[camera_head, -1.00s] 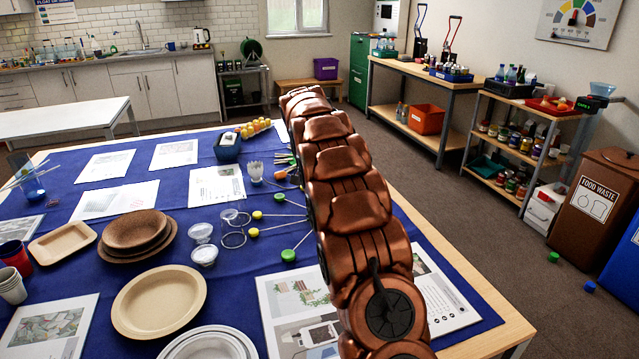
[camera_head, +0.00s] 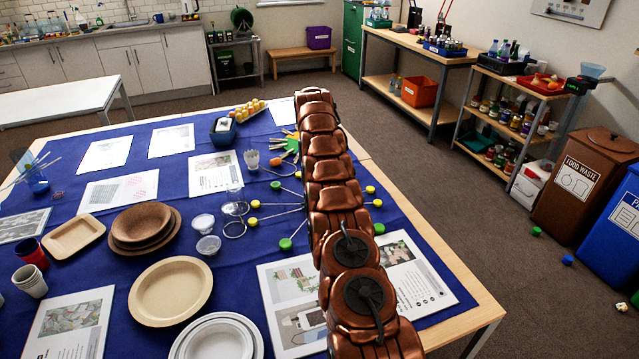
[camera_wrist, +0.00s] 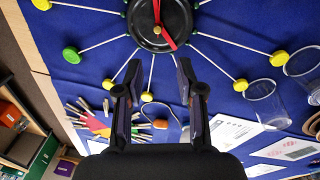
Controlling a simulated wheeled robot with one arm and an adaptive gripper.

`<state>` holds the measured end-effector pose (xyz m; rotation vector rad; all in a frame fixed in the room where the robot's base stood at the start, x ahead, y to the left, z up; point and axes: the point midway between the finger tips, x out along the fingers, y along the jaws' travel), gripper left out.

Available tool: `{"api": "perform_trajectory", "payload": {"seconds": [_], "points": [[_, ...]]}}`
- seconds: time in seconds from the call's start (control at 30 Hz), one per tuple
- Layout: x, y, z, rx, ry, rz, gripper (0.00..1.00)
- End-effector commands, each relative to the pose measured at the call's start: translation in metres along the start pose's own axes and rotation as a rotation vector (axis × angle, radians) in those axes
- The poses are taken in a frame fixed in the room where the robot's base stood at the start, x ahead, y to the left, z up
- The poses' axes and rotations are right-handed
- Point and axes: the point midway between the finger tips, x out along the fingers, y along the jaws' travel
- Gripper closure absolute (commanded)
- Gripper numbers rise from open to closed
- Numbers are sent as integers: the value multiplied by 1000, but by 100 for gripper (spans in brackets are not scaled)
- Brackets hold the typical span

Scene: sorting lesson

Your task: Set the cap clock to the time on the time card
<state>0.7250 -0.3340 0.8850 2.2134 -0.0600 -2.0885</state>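The cap clock shows in the wrist view as a black plate (camera_wrist: 148,36) with red hands. White sticks with yellow and green caps radiate from it. One hand points to the top of the picture, the other to the lower right. In the head view my arm hides the plate, but a green cap (camera_head: 285,244) and several yellow ones show on both sides. My gripper (camera_wrist: 158,72) is open and empty; its two dark fingers are apart, just below the plate in the wrist picture. I cannot tell which printed sheet is the time card.
Clear cups (camera_wrist: 264,100) stand beside the clock's caps. A fan of coloured sticks (camera_wrist: 95,122) and an orange object (camera_wrist: 160,124) lie near the fingers. Plates (camera_head: 171,290), bowls and printed sheets (camera_head: 216,173) cover the blue cloth on the left. Waste bins (camera_head: 588,187) stand right.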

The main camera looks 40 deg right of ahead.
Motion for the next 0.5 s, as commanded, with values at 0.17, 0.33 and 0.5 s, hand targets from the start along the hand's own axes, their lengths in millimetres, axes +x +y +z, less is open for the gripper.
{"api": "perform_trajectory", "payload": {"seconds": [0.17, 0.33, 0.5], "points": [[4, 5, 5, -165, -27, -25, 62], [8, 6, 8, -235, -35, -36, 62], [12, 6, 9, -243, -36, -37, 62]]}}
